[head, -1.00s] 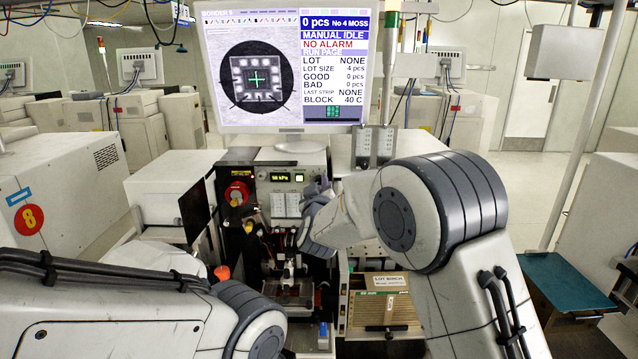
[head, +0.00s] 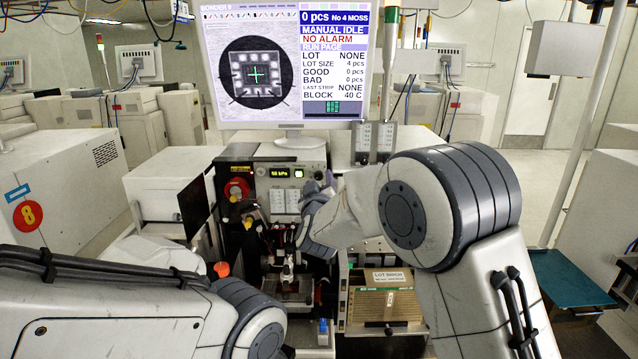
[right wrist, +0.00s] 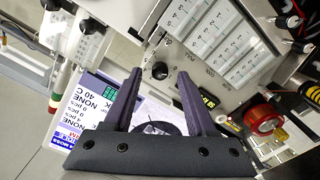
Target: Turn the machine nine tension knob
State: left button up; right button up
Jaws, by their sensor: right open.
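The bonder's front panel (head: 285,180) stands in the middle of the head view, with a lit green kPa display. My right gripper (head: 324,184) is at the panel's right side, small and dark there. In the right wrist view, a small black round knob (right wrist: 160,70) on the pale panel lies between the open fingertips of my right gripper (right wrist: 160,76). The fingers do not visibly touch it. Its label is too small to read, and in the head view the gripper obscures that spot. My left forearm enters from the left; its gripper is out of view.
A monitor (head: 284,126) stands above the panel. A red round knob (head: 237,190) is at the panel's left, also in the right wrist view (right wrist: 263,119). A machine marked 8 (head: 80,165) stands at left.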

jog(key=s+b, duration=0.2)
jog(key=s, duration=0.7)
jog(key=shift+b, duration=0.4)
jog(key=shift+f, duration=0.15)
